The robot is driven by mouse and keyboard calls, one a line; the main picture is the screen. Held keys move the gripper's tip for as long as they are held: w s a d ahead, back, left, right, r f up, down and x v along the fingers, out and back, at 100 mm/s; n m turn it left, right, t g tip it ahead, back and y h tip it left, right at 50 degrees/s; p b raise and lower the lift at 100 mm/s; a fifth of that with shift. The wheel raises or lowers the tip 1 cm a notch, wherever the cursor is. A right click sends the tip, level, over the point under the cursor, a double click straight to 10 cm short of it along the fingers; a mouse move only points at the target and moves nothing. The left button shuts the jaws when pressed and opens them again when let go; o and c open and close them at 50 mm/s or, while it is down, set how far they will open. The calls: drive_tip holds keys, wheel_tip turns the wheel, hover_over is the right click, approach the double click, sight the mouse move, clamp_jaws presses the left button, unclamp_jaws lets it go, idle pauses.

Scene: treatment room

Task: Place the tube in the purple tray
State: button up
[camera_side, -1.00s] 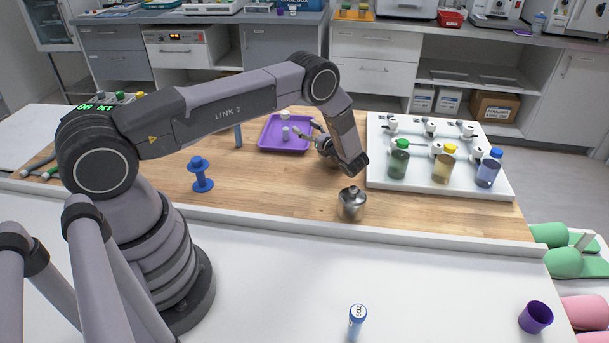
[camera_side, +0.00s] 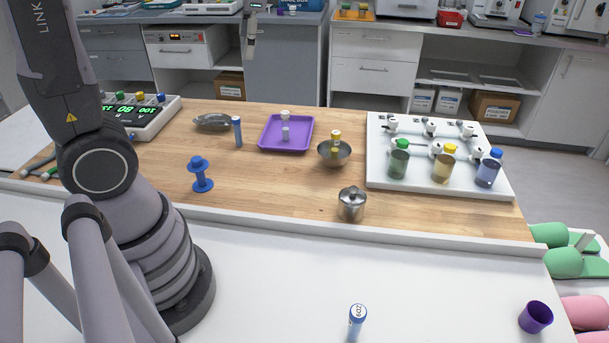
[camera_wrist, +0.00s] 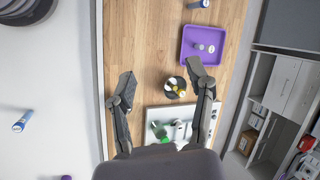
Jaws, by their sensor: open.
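The purple tray (camera_side: 264,146) lies at the back middle of the wooden worktop, and also shows in the wrist view (camera_wrist: 186,45). It holds a pale vial (camera_side: 285,134) and what looks like another small white-topped item (camera_side: 285,115). A blue-capped tube (camera_side: 238,133) stands upright left of the tray, and its end shows at the top of the wrist view (camera_wrist: 198,4). My gripper (camera_wrist: 162,77) is open and empty, fingers spread high above the worktop.
A steel bowl (camera_side: 325,157) with yellow-topped items sits right of the tray. A lidded steel pot (camera_side: 351,205), blue spool-like stand (camera_side: 201,176) and kidney dish (camera_side: 212,121) are on the wood. A white board (camera_side: 440,180) with coloured-cap jars is at right.

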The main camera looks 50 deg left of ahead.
drive_tip(key=s+d+r+n+t+h, duration=0.1)
drive_tip(key=s+d+n+t+h, duration=0.1)
drive_tip(key=s+d, duration=0.2)
drive_tip(key=s+d+n+t+h, duration=0.2)
drive_tip(key=s+d+t+h, duration=0.1)
drive_tip(key=s, duration=0.6)
drive_tip(key=shift+d+r+t, duration=0.3)
drive_tip(key=shift+d+r, duration=0.05)
drive_tip(key=shift+d, duration=0.4)
